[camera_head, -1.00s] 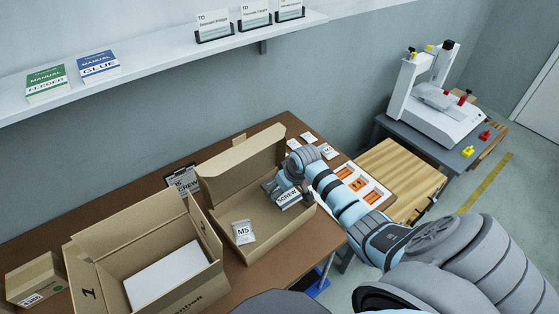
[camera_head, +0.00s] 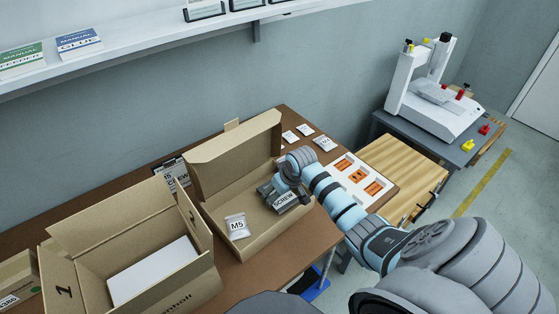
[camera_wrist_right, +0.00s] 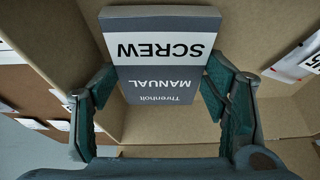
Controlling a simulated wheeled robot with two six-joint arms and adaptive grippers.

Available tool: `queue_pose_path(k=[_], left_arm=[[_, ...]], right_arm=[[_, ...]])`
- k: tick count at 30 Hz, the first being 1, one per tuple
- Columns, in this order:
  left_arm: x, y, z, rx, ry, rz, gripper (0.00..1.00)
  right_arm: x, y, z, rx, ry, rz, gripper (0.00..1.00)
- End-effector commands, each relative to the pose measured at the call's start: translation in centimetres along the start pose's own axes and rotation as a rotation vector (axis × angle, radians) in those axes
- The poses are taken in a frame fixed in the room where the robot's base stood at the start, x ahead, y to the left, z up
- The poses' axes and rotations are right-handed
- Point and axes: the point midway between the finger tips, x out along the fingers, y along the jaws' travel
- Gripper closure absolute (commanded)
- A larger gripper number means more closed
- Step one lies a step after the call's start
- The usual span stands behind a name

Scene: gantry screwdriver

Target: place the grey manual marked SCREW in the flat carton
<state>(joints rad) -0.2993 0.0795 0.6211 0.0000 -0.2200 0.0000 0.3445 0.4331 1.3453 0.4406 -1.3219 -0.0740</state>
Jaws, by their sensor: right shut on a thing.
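The grey manual marked SCREW (camera_head: 285,199) is in my right gripper (camera_head: 272,193). In the right wrist view the manual (camera_wrist_right: 160,62) lies between the two fingers of the gripper (camera_wrist_right: 163,105), its text upside down. The flat carton (camera_head: 268,233) stands open on the brown table, its lid raised at the back. The manual is at the right part of the carton, inside its outline; I cannot tell whether it touches the floor. My wrist hides part of the manual and the carton's right end. My left gripper is not in view.
A bag marked M5 (camera_head: 237,226) lies in the carton's left part. A taller open box (camera_head: 75,285) with a white block stands at left. A white tray with orange parts (camera_head: 378,185) and small bags (camera_head: 325,143) lie at right. A shelf (camera_head: 150,58) runs above.

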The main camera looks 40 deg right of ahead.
Motion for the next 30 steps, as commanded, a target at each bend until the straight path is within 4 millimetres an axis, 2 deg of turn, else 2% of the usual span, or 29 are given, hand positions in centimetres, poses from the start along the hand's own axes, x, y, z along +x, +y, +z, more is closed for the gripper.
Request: queue_pose_path(k=[14,15,19,30], left_arm=[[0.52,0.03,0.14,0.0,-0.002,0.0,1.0],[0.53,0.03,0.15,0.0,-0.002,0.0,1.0],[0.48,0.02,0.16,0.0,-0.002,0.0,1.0],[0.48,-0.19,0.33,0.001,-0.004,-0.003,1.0]], right_arm=[[0.97,-0.01,0.4,0.001,0.0,0.0,0.72],[1.0,-0.01,0.42,0.0,0.0,0.0,0.31],[0.95,-0.01,0.39,0.0,0.0,0.0,0.1],[0.65,0.05,0.36,0.0,0.001,0.001,0.09]])
